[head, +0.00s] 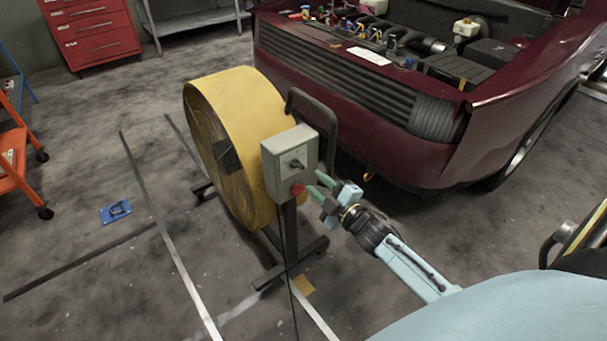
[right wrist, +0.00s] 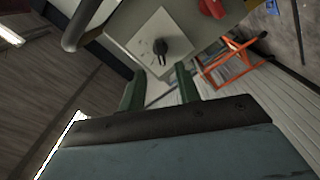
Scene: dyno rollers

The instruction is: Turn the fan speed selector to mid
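A yellow drum fan (head: 240,120) stands on a dark wheeled frame in the middle of the head view. A grey control box (head: 282,160) is mounted at its near side. The box carries a dark selector knob (head: 296,164) on a light plate and a red button (head: 298,189) below it. My right gripper (head: 318,184) is just right of the box, apart from the knob. In the right wrist view the selector knob (right wrist: 160,47) lies ahead of the two green fingers (right wrist: 157,84), which are spread with nothing between them. My left gripper is not in view.
A dark red car (head: 380,130) with its hood open stands right behind the fan. A red tool cabinet (head: 92,35) and an orange cart (head: 15,155) are at the left. A black handle bar (head: 328,115) rises beside the box. A blue item (head: 116,211) lies on the floor.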

